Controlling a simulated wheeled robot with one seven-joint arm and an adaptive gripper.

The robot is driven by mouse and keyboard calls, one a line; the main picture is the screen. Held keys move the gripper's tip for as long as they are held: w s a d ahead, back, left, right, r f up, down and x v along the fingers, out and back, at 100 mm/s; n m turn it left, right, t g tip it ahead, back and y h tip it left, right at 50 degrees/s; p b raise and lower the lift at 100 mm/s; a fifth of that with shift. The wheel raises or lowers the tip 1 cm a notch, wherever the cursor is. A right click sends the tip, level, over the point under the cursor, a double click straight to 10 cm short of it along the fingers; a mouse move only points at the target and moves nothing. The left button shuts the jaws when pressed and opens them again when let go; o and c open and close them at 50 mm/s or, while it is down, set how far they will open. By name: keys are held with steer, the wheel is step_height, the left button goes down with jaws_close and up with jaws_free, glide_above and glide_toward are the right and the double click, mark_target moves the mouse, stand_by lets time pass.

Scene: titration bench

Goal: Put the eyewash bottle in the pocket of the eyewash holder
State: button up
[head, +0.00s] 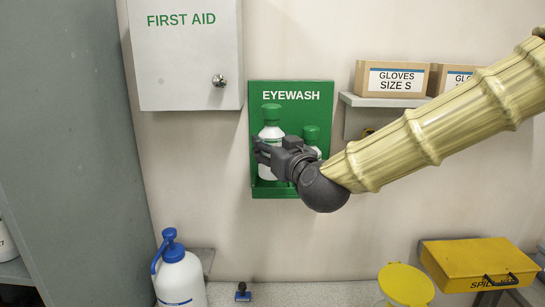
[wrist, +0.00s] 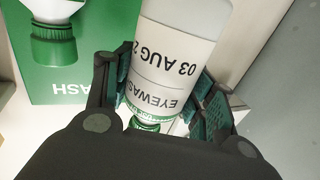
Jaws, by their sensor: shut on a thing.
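The eyewash holder (head: 321,113) is a green wall board with white EYEWASH lettering and a green ledge at its bottom. My gripper (head: 262,150) is in front of its left half, shut on a white eyewash bottle (head: 271,131) with a green cap. The bottle looks upright in the head view. In the wrist view, the held bottle (wrist: 176,70) appears upside down, its label reading EYEWASH and 03 AUG, between both fingers. Its lower end is near the ledge; I cannot tell whether it is in a pocket. A second green-capped bottle (head: 311,135) stands at right, partly hidden by my gripper.
A first aid cabinet (head: 190,60) hangs at upper left. A shelf (head: 365,101) with glove boxes (head: 394,78) is at right, partly behind my arm. Below are a blue-topped white bottle (head: 180,276), a yellow lid (head: 406,284) and a yellow spill case (head: 478,264).

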steer(key=w+p, duration=0.2)
steer(key=w, duration=0.5)
steer(key=shift+w+f+p, duration=0.2)
steer(key=shift+f+p, duration=0.55)
steer(key=shift+f, duration=0.75)
steer(key=shift+w+f+p, duration=0.2)
steer(key=shift+f+p, duration=0.5)
steer(key=shift+f, duration=0.8)
steer(key=shift+w+f+p, duration=0.25)
steer(key=shift+f+p, duration=0.1)
steer(key=shift+f, duration=0.1)
steer(key=shift+f, duration=0.2)
steer(key=o, duration=1.1)
steer(key=shift+c, duration=0.2)
steer(key=shift+r, duration=0.15)
steer(key=shift+s, duration=0.15)
